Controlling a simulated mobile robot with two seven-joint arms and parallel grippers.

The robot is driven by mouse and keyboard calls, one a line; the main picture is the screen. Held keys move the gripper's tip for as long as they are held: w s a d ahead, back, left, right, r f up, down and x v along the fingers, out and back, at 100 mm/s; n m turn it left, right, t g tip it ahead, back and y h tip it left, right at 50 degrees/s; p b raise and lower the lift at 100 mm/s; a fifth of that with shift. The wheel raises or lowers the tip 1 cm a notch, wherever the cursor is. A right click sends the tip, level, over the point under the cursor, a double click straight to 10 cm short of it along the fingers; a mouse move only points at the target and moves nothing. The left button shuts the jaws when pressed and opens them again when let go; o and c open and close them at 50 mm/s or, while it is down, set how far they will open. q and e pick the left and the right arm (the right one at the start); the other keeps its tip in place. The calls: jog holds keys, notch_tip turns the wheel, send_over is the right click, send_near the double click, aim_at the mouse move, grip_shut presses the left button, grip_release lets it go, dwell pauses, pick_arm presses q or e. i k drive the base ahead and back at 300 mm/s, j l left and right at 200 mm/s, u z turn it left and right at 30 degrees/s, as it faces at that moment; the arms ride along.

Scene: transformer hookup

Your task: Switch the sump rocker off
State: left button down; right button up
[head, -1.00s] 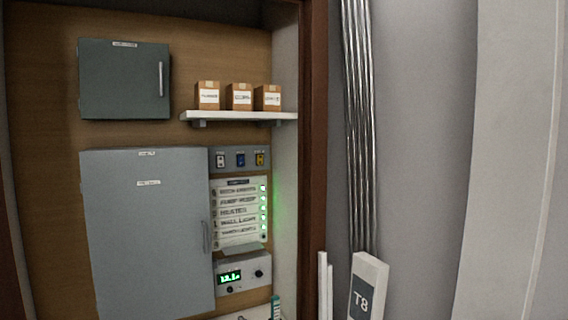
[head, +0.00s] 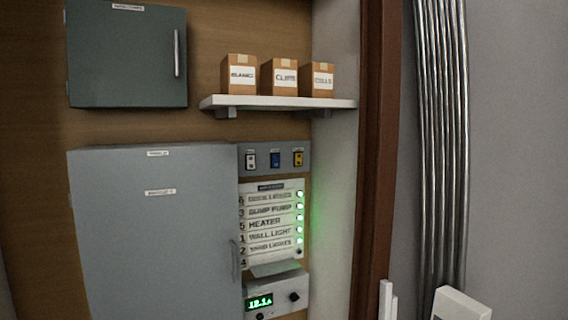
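A white label panel (head: 270,222) has several rows, among them "SUMP PUMP" (head: 270,211), "HEATER" and "WALL LIGHT". The sump pump row has a lit green lamp (head: 299,206) at its right end. Other rows also show green lamps; the bottom one looks dark. Above the panel a grey strip (head: 286,147) carries three small switch-like pieces: white (head: 251,160), blue (head: 275,159) and yellow (head: 298,158). Their markings are too small to read, so I cannot tell which piece is the sump rocker or its position. Neither gripper is in view.
A large grey cabinet (head: 150,230) stands shut left of the panel. A dark cabinet (head: 125,60) is above it. A white shelf (head: 300,103) holds three cartons. A meter box (head: 275,293) with a green display sits below. A brown post (head: 375,160) and metal conduits (head: 440,130) are at right.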

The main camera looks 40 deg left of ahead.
aim_at(275, 158)
jog(key=i+j, duration=0.15)
jog(key=j, duration=0.2)
jog(key=i+j, duration=0.1)
jog(key=j, duration=0.25)
jog(key=i+j, duration=0.15)
jog(key=j, duration=0.2)
jog(key=i+j, duration=0.1)
jog(key=j, duration=0.2)
jog(key=i+z, duration=0.05)
